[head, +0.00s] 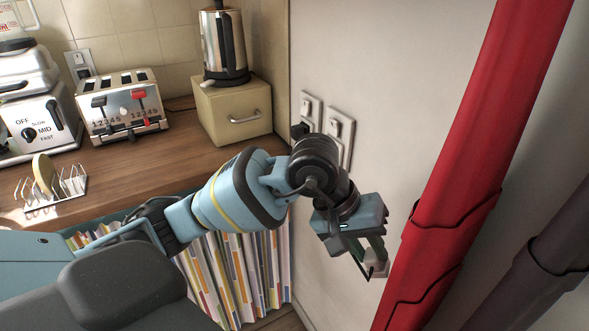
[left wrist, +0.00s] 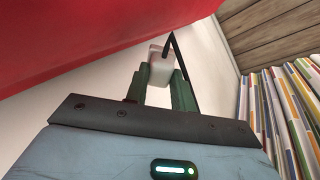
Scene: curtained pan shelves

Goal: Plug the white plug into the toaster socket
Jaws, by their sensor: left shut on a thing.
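My left gripper (head: 376,262) is in front of the pale side wall, low and close to the red pipe. It is shut on the white plug (head: 379,257), which is mostly hidden by the gripper there. In the left wrist view the white plug (left wrist: 160,72) sits between the green fingertips (left wrist: 159,88), with a dark cord beside it. The chrome toaster (head: 122,106) stands on the wooden counter at the left. A wall plate (head: 78,60) is behind it, partly hidden. Two more plates (head: 311,108) (head: 341,128) are on the side wall, above my gripper. My right gripper is not in view.
A thick red pipe (head: 455,160) runs down just right of my gripper, with a darker pipe (head: 540,255) beyond. A kettle (head: 224,45) stands on a cream box (head: 232,112). A toast rack (head: 52,188) and blender (head: 35,115) are at left. Books (head: 235,275) fill the shelf below.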

